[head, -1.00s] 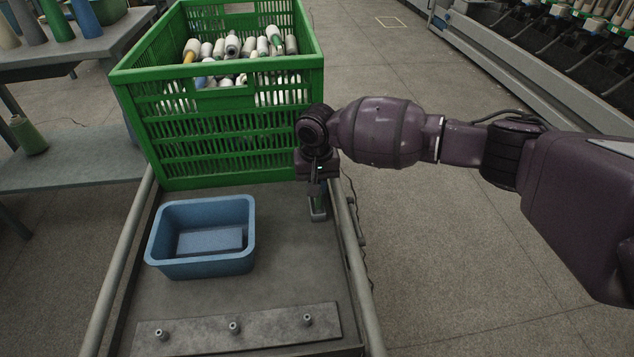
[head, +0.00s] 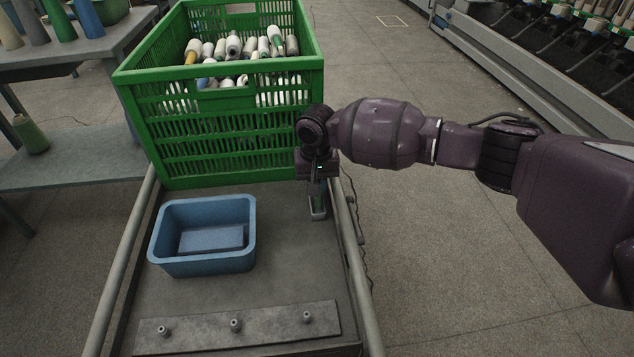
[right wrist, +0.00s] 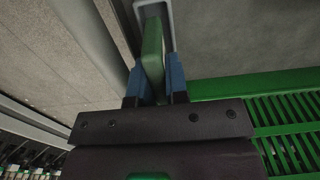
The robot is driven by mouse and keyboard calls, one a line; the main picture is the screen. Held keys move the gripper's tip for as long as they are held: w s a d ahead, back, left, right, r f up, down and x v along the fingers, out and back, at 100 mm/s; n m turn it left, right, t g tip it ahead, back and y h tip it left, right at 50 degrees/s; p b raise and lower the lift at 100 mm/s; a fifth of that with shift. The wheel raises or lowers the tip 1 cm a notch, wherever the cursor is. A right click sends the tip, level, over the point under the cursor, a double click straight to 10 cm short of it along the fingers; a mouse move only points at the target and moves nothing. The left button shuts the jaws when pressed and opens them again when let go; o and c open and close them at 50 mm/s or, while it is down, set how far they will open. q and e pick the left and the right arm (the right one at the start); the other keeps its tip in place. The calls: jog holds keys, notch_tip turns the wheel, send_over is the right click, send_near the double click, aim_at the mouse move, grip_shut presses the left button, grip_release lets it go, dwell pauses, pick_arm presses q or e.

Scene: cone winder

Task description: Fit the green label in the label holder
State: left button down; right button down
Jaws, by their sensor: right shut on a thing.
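The green label (right wrist: 153,46) is a flat green piece between the blue fingers of my right gripper (right wrist: 154,80), which is shut on it. Its far end reaches into the pale grey frame of the label holder (right wrist: 168,10); I cannot tell how deep it sits. In the head view, my right gripper (head: 318,192) points down at the right side of the cart, over the label holder (head: 318,213). A bit of green shows there between the fingers. My left gripper is not in view.
The green crate (head: 225,160) full of bobbins stands just behind and left of my right gripper. A blue bin (head: 203,265) and a strip with three pegs (head: 275,333) are on the cart (head: 290,280). The cart's right rail (head: 355,255) runs close by.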

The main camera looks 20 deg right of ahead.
jog(key=shift+f, duration=0.8)
dwell(0.5)
jog(key=shift+f, duration=0.4)
dwell(0.6)
jog(key=shift+p, duration=0.4)
jog(key=shift+f, duration=0.15)
dwell(0.3)
jog(key=c, duration=1.1)
grip_release()
jog(key=shift+o, duration=0.7)
jog(key=o, duration=0.4)
jog(key=shift+d, duration=0.25)
jog(key=shift+c, duration=0.9)
